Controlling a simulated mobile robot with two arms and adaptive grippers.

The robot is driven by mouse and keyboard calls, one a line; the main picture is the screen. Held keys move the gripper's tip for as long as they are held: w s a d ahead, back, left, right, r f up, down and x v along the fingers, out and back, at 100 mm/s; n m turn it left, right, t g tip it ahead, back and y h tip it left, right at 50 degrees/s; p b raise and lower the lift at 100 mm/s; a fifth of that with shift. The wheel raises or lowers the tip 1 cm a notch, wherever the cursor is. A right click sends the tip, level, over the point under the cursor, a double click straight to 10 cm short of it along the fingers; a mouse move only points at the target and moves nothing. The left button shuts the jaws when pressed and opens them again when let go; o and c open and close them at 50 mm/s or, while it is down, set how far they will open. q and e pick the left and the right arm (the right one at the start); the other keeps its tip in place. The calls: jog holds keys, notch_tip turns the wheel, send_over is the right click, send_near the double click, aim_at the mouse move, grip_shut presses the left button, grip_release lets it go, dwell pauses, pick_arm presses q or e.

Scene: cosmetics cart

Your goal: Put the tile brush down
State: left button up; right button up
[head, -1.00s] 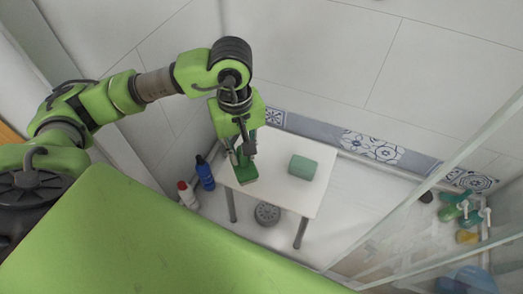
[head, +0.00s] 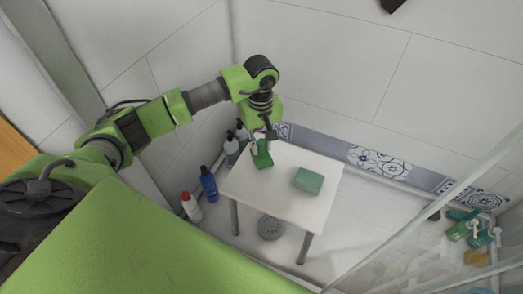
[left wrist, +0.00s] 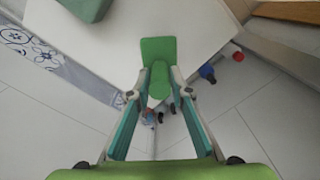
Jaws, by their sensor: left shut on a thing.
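The green tile brush (head: 262,156) is in my left gripper (head: 262,137), over the back left part of the small white table (head: 275,203). In the left wrist view the two fingers of my left gripper (left wrist: 157,88) are shut on the handle of the brush (left wrist: 158,50). I cannot tell whether the brush touches the tabletop. My right gripper is not in view.
A green block (head: 309,180) sits on the table, right of the brush. A blue bottle (head: 208,184), a white bottle with a red cap (head: 191,207) and grey bottles (head: 232,149) stand left of the table. A glass panel (head: 415,210) is at right. The front tabletop is clear.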

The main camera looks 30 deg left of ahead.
aim_at(261, 151)
pick_arm(q)
notch_tip(261, 151, down, 3)
jog(key=shift+r, duration=0.2)
jog(key=shift+w+f, duration=0.1)
jog(key=shift+f, duration=0.2)
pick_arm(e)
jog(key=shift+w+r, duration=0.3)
pick_arm(q)
jog(key=shift+f, duration=0.1)
jog(key=o, duration=1)
notch_tip(261, 151, up, 11)
jog(key=shift+r+p, duration=0.1)
jog(key=shift+p, duration=0.3)
jog(key=shift+r, duration=0.55)
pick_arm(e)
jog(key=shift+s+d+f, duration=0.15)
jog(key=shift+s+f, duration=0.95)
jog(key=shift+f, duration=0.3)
